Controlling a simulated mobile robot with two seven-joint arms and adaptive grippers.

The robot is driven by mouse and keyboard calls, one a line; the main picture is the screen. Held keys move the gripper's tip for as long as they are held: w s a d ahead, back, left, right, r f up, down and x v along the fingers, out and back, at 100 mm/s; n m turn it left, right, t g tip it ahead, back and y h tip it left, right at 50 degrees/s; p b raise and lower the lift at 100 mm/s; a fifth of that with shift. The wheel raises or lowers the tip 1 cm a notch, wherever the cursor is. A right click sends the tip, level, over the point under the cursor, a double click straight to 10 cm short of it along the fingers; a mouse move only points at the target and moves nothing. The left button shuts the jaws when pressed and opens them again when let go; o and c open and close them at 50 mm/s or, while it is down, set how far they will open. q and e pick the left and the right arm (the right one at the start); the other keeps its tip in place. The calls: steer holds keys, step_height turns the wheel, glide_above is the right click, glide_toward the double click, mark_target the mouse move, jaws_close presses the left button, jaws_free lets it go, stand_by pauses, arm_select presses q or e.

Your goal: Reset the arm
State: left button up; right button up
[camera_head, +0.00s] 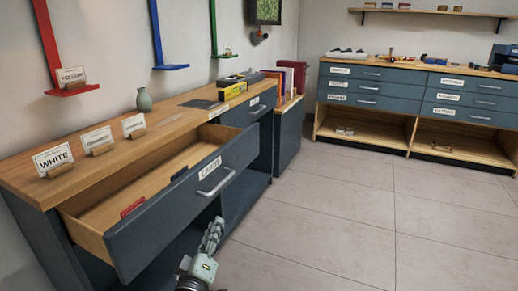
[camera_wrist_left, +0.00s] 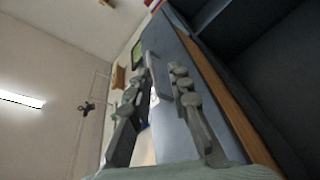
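My left gripper (camera_head: 215,226) is low in front of the left cabinet, just below the handle (camera_head: 216,182) of a pulled-out drawer (camera_head: 160,222). I see no contact with the handle. In the left wrist view its two fingers (camera_wrist_left: 160,80) stand apart, with the blue-grey drawer front behind them and nothing clearly held. My right gripper is in neither view.
The open drawer juts into the room and holds a red item (camera_head: 132,207) and a dark one (camera_head: 179,173). Floor (camera_head: 320,220) to the right is clear; another cabinet (camera_head: 415,95) stands behind.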

arm_select(q)
steer(key=s+f+m+g+h+p, duration=0.1)
steer(key=s+f+m+g, duration=0.45)
steer(key=f, duration=0.45)
steer(key=s+a+f+m+g+y+p, duration=0.1)
steer(key=s+a+f+g, duration=0.4)
steer(key=s, duration=0.7)
steer(key=s+a+f+m+g+y+p, duration=0.1)
steer(key=s+a+f+m+g, duration=0.3)
steer(key=s, duration=0.9)
steer(key=shift+a+f+m+g+y, duration=0.35)
steer(key=shift+a+f+g+y, duration=0.4)
steer(key=shift+a+f+y, duration=0.2)
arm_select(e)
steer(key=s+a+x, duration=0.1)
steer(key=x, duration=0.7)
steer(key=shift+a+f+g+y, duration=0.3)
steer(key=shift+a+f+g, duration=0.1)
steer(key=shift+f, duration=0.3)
arm_select(q)
steer(key=shift+w, duration=0.1)
